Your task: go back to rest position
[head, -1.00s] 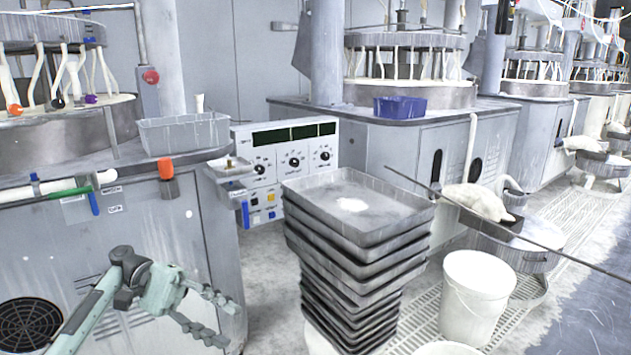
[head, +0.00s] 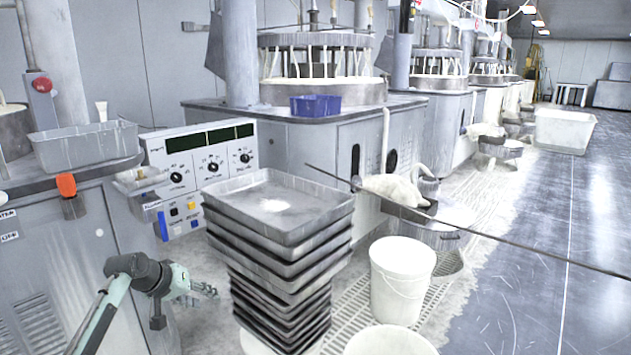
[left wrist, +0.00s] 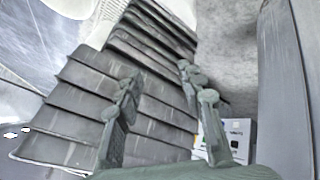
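My left gripper (head: 203,290) hangs low in the head view, in front of the grey machine cabinet and just left of the stack of grey trays (head: 278,221). In the left wrist view, the fingers of my left gripper (left wrist: 157,82) stand apart with nothing between them. The tray stack (left wrist: 150,75) fills much of that view behind the fingers. I cannot tell how large the gap to the stack is. My right gripper is in neither view.
A white bucket (head: 401,279) stands right of the stack, with another at the bottom edge. A control panel (head: 205,168) and a grey bin (head: 85,147) are at the left. A long thin rod crosses the right side. Open floor (head: 540,235) lies at the right.

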